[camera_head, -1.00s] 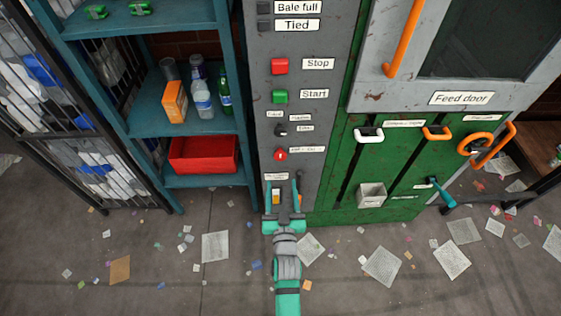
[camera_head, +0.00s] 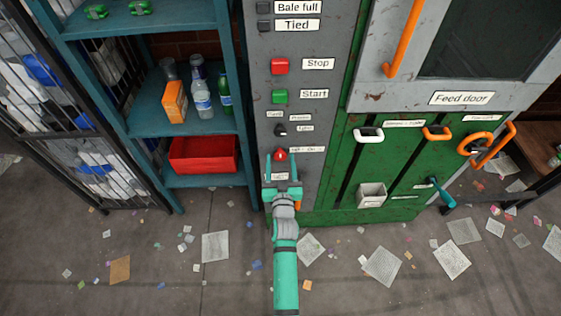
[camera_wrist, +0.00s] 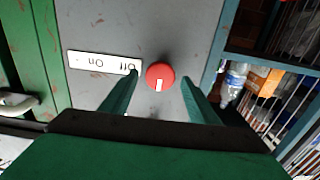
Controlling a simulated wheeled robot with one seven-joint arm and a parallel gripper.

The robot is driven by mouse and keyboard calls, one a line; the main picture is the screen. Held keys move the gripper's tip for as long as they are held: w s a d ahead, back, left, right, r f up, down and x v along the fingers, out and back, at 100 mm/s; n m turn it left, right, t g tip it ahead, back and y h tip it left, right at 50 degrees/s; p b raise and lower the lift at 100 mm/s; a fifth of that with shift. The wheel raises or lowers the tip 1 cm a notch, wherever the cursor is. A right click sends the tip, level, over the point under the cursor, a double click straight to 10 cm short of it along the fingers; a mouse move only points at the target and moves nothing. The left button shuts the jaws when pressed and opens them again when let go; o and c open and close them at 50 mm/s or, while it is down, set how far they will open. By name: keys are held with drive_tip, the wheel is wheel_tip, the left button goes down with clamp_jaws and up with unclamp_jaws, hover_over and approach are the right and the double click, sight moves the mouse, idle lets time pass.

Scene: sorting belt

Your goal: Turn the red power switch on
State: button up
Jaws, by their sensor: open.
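The red power switch (camera_head: 281,154) is a round red knob with a white mark, low on the grey control panel (camera_head: 330,30). In the wrist view the knob (camera_wrist: 160,75) sits beside a white label reading "Off" and "On" (camera_wrist: 103,63), seen upside down. The knob's white mark points toward the bottom of the wrist view. My gripper (camera_head: 282,160) is open in front of the panel, its fingers pointing at the knob. In the wrist view the two green fingers (camera_wrist: 158,88) stand on either side of the knob, with visible gaps; contact cannot be told.
Above the knob are a black selector (camera_head: 280,130), a green Start button (camera_head: 279,96) and a red Stop button (camera_head: 280,66). A teal shelf (camera_head: 175,124) with bottles and a red bin (camera_head: 203,168) stands left. The green press (camera_head: 310,190) with handles stands right.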

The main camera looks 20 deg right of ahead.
drive_tip(key=c, duration=1)
drive_tip(key=shift+m, duration=0.3)
drive_tip(key=m, duration=0.3)
drive_tip(key=shift+d+m, duration=0.1)
drive_tip(key=shift+m, duration=0.3)
drive_tip(key=m, duration=0.4)
drive_tip(key=shift+f, duration=0.1)
drive_tip(key=m, duration=0.5)
drive_tip(key=shift+d, duration=0.15)
drive_tip(key=shift+f+m, duration=0.15)
drive_tip(key=shift+m, duration=2.15)
